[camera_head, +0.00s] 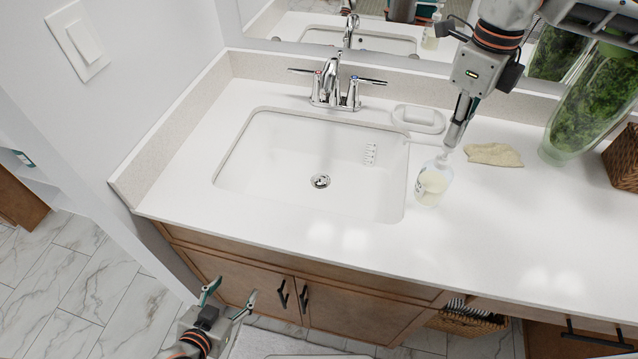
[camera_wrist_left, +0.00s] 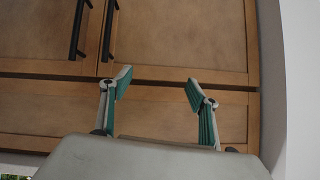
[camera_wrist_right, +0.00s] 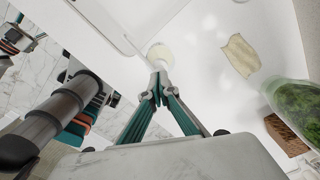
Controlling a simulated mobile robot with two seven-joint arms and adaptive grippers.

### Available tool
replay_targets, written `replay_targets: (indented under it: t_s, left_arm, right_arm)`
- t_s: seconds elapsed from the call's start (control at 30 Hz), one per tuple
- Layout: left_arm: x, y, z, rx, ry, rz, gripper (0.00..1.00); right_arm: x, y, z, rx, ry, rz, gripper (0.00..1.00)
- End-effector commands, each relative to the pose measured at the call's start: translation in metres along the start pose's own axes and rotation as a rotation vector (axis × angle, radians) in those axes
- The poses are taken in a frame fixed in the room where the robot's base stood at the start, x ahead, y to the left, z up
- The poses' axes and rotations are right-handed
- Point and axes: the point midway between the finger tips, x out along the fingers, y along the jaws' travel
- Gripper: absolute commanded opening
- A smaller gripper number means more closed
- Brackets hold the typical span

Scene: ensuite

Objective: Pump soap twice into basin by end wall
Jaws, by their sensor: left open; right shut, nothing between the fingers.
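The soap bottle (camera_head: 432,184), clear with pale yellow soap, stands upright on the counter just right of the basin (camera_head: 290,165). My right gripper (camera_head: 447,148) is shut and empty, with its fingertips over the top of the bottle and hiding most of its pump head. In the right wrist view the bottle (camera_wrist_right: 160,54) shows just beyond the closed fingertips (camera_wrist_right: 158,74); I cannot tell whether they touch it. My left gripper (camera_head: 231,291) is open and empty, low in front of the cabinet doors; its spread fingers also show in the left wrist view (camera_wrist_left: 160,88).
A chrome faucet (camera_head: 333,88) stands behind the basin. A green glass vase (camera_head: 590,105) and a wicker basket (camera_head: 624,160) stand at right. The front right counter is clear.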

Motion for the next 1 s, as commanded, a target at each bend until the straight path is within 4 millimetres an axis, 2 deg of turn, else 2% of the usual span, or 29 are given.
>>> replay_targets:
  t_s: [0.6, 1.0]
  left_arm:
    - [0.007, 0.001, 0.010, 0.000, 0.000, 0.000, 0.60]
    - [0.004, 0.000, 0.005, 0.000, 0.000, -0.001, 0.60]
  right_arm:
    - [0.022, 0.000, 0.000, 0.000, 0.002, 0.001, 0.00]
    - [0.015, 0.000, -0.001, -0.001, 0.003, 0.001, 0.00]
